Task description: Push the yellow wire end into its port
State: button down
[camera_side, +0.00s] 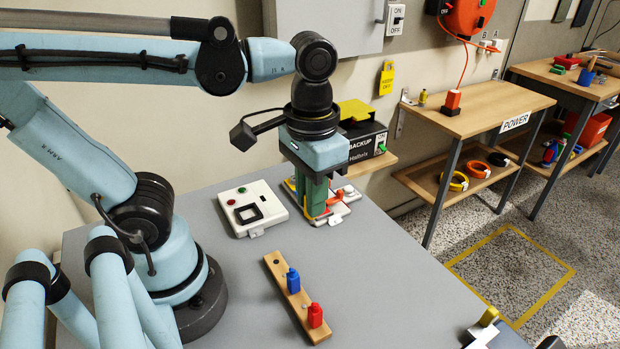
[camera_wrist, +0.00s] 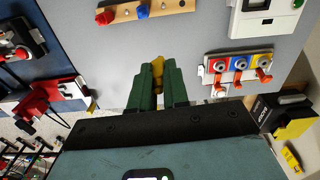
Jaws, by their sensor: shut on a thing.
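My gripper (camera_wrist: 157,85) is shut on the yellow wire end (camera_wrist: 157,68), whose tip shows between the green fingers in the wrist view. In the side view my gripper (camera_side: 316,200) points down in front of the port block and hides part of it. The port block (camera_wrist: 228,57) has a red, a blue and a yellow port in a row, with orange levers along one side. The yellow port (camera_wrist: 262,58) is at the right end of that row in the wrist view. The held yellow end is apart from the block, left of it there.
A wooden strip (camera_side: 275,266) holds a blue plug (camera_side: 293,281) and a red plug (camera_side: 315,315) upright. A white box (camera_side: 260,193) with buttons and a dark screen stands left of my gripper. A black backup box (camera_side: 368,142) is behind.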

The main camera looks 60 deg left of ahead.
jog(key=w+a+f+n, duration=0.2)
jog(key=w+a+n, duration=0.1)
jog(key=a, duration=0.8)
jog(key=w+a+f+n, duration=0.2)
jog(key=w+a+n, duration=0.2)
jog(key=a, duration=0.8)
jog(key=shift+w+a, duration=0.3)
jog(key=shift+w, duration=0.75)
jog(key=shift+f, duration=2.5)
jog(key=shift+d+f+n, duration=0.1)
jog(key=shift+f+n, duration=0.15)
jog(key=shift+n, duration=0.05)
dwell(1.8)
